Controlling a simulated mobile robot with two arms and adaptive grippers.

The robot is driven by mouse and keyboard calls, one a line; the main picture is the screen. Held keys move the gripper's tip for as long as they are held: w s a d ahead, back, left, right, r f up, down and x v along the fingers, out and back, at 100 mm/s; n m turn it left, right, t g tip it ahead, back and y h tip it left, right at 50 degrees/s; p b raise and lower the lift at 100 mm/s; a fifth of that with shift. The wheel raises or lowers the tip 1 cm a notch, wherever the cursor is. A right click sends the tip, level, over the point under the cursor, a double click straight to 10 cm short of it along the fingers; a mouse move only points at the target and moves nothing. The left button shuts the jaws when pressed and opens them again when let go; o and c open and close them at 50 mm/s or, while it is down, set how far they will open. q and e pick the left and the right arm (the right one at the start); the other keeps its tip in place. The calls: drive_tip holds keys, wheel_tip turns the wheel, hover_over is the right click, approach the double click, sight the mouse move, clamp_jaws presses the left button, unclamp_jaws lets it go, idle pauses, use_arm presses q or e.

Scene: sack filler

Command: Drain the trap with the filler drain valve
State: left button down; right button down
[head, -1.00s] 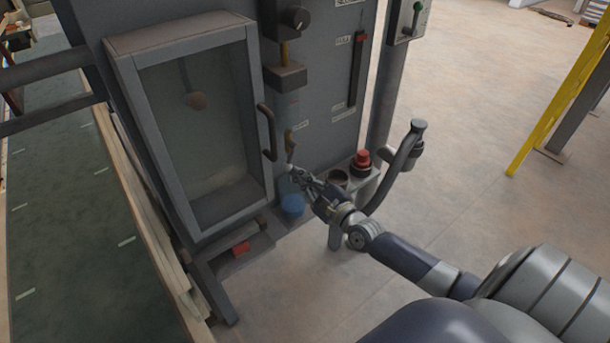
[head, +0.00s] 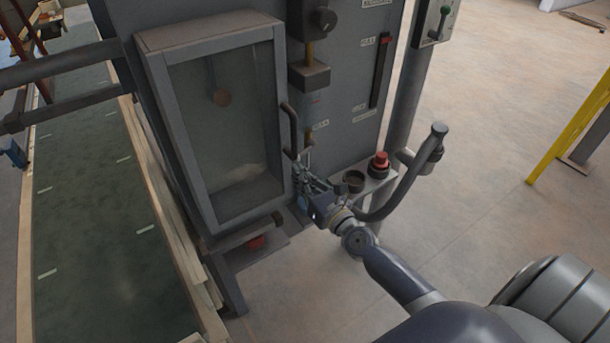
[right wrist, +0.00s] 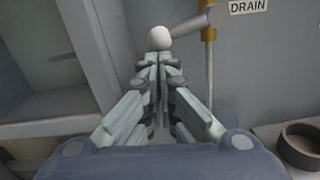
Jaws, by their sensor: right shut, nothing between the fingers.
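In the right wrist view the lever points left from the pipe. My right gripper (head: 299,170) is at the panel's lower edge. Its fingers (right wrist: 160,62) are shut with nothing between them. Their tips are right at the knob, below or in front of it; I cannot tell if they touch. In the head view the gripper partly hides the valve's lower end (head: 308,139). My left gripper is not in view.
A glazed door (head: 225,130) with a dark handle (head: 290,130) stands just left of the gripper. A shelf to the right holds a round cup (head: 354,181) and a red button (head: 379,162). A curved grab bar (head: 405,175) rises beside my right forearm. Open floor lies right.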

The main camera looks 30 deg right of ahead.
drive_tip(key=shift+a+r+m+p, duration=0.35)
drive_tip(key=shift+r+m, duration=0.25)
drive_tip(key=shift+m, duration=0.3)
